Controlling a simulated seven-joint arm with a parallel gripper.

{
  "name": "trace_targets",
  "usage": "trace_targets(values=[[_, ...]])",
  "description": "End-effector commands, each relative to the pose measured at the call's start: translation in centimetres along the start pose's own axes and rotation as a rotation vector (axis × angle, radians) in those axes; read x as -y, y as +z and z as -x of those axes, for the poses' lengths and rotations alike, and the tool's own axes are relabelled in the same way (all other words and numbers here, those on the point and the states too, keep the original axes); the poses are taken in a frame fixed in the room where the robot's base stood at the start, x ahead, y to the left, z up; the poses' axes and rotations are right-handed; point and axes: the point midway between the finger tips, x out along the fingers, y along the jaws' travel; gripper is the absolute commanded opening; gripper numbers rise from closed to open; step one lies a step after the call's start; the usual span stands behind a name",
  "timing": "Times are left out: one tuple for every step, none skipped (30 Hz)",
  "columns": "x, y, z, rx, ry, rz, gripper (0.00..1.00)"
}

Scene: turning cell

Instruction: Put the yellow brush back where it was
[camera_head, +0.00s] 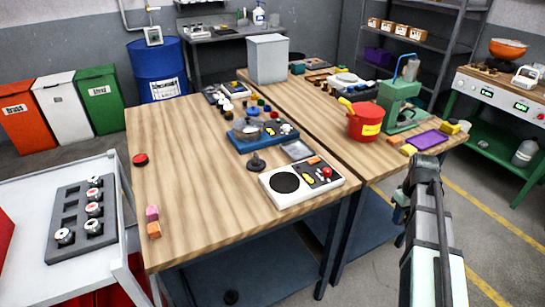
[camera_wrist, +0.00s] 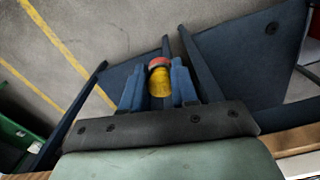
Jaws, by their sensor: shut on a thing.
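My gripper (camera_wrist: 159,85) is shut on the yellow brush (camera_wrist: 160,82). In the wrist view its yellow part sits between the two blue fingers, with a reddish end beyond. In the head view my gripper (camera_head: 400,208) hangs off the right front edge of the wooden table, over the aisle. The brush is hardly visible there, mostly hidden by my arm. No marked place for the brush can be made out.
A red can (camera_head: 364,123) with yellow parts and a green press (camera_head: 401,100) stand on the right table (camera_head: 375,165). A purple tray (camera_head: 427,139) lies near its right edge, with small yellow and orange blocks around. A green workbench (camera_head: 510,90) stands further right.

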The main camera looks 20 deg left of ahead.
Motion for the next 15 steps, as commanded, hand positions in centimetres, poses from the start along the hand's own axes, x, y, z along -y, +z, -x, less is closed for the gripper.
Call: trace_targets(values=[[-0.4, -2.2, 1.1, -0.002, 0.002, 0.08, 0.0], [-0.4, -3.1, 1.6, -0.002, 0.002, 0.13, 0.0], [-0.3, -4.4, 2.4, -0.001, 0.002, 0.199, 0.0], [-0.3, -5.3, 3.0, -0.001, 0.002, 0.25, 0.0], [-0.2, -6.2, 3.6, -0.001, 0.003, 0.302, 0.0], [0.0, -7.5, 4.5, -0.001, 0.003, 0.371, 0.0], [0.1, -8.5, 5.1, 0.0, 0.003, 0.423, 0.0], [0.3, -9.4, 5.8, -0.001, 0.003, 0.474, 0.0], [0.6, -10.8, 6.8, -0.001, 0.004, 0.544, 0.0], [0.8, -11.8, 7.5, 0.0, 0.004, 0.597, 0.0], [1.1, -12.8, 8.2, 0.0, 0.004, 0.65, 0.0], [1.6, -14.2, 9.3, 0.0, 0.005, 0.722, 0.0], [1.9, -15.2, 10.1, 0.0, 0.005, 0.774, 0.0], [2.3, -16.2, 10.8, 0.001, 0.005, 0.824, 0.0], [3.0, -17.5, 11.8, 0.001, 0.006, 0.89, 0.0]])
